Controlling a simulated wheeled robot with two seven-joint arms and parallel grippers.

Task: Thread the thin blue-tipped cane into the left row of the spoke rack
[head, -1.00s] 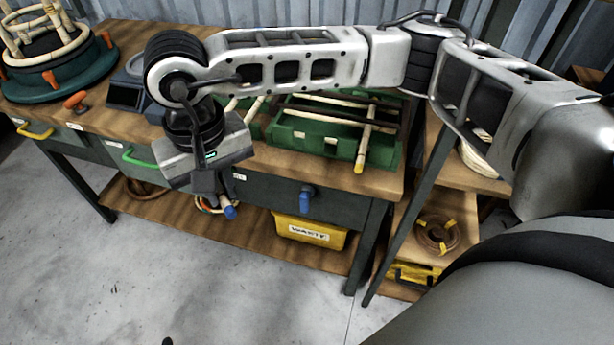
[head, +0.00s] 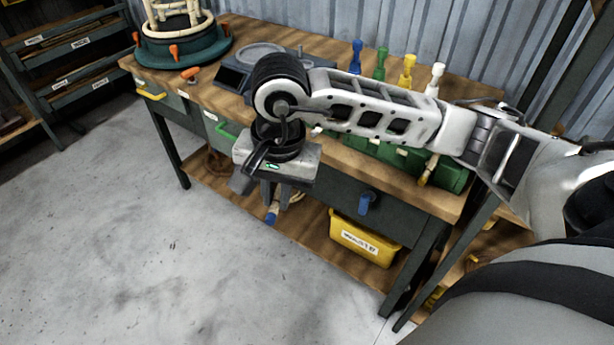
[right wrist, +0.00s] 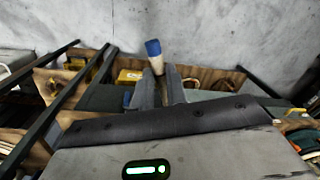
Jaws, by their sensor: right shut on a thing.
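My right gripper (head: 277,198) points down in front of the workbench, in the gap between the green and blue drawer handles. It is shut on a thin pale cane with a blue tip (head: 271,218). In the right wrist view the blue tip (right wrist: 153,48) sticks out beyond the fingers (right wrist: 158,90); the rest of the cane is mostly hidden by the gripper. A green rack (head: 447,176) lies on the right of the bench, largely covered by my right arm; its rows cannot be made out. My left gripper is not in view.
A round teal base (head: 185,50) with pale canes and orange clamps stands at the bench's far left. A grey device (head: 232,78) sits beside it. Blue, green, yellow (head: 407,70) and white pegs stand at the back. A yellow waste bin (head: 362,240) is on the lower shelf. Floor ahead is clear.

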